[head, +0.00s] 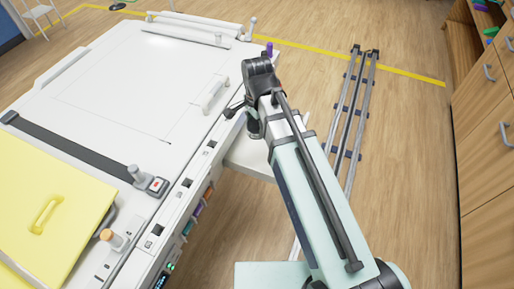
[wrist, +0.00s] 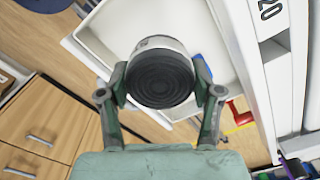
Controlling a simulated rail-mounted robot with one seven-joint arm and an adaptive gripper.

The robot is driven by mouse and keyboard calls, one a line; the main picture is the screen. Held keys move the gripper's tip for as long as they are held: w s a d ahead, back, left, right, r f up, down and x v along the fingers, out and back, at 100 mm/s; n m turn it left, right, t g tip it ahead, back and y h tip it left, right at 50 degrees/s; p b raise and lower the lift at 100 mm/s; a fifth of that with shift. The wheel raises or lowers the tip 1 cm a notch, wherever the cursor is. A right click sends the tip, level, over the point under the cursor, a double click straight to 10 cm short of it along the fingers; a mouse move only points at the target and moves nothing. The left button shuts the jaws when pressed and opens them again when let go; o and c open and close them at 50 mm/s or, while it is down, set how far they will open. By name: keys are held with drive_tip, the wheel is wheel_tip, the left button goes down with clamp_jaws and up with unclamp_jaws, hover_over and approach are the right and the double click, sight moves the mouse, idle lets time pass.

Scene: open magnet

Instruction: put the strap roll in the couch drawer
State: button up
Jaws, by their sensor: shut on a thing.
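The strap roll (wrist: 162,80) shows in the wrist view as a dark, ridged round end with a pale band around its far side. My gripper (wrist: 161,90) is shut on it, one finger on each side. The open white couch drawer (wrist: 110,35) lies beyond the roll, which covers part of its inside. In the head view the drawer (head: 246,158) juts from the couch's right side, partly behind my arm. The gripper is mostly hidden there by my arm, above the drawer. The roll is hard to make out in that view.
The white couch (head: 130,75) fills the left, with a yellow pad (head: 45,205) and a dark strap (head: 75,148). Blue (wrist: 204,70) and red (wrist: 240,112) items show near the drawer. Wooden cabinets (head: 490,130) stand right. Floor rails (head: 352,115) cross clear floor.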

sight(257, 156)
wheel_tip(257, 156, down, 13)
drive_tip(key=shift+f+p, duration=0.2)
drive_tip(key=shift+p, duration=0.3)
idle(0.3)
drive_tip(key=shift+f, duration=0.2)
drive_tip(key=o, duration=1.2)
drive_tip(key=shift+o, duration=0.2)
drive_tip(key=shift+r, duration=0.1)
wheel_tip(257, 156, up, 12)
drive_tip(key=shift+r+b, duration=0.15)
drive_tip(key=shift+b, duration=0.55)
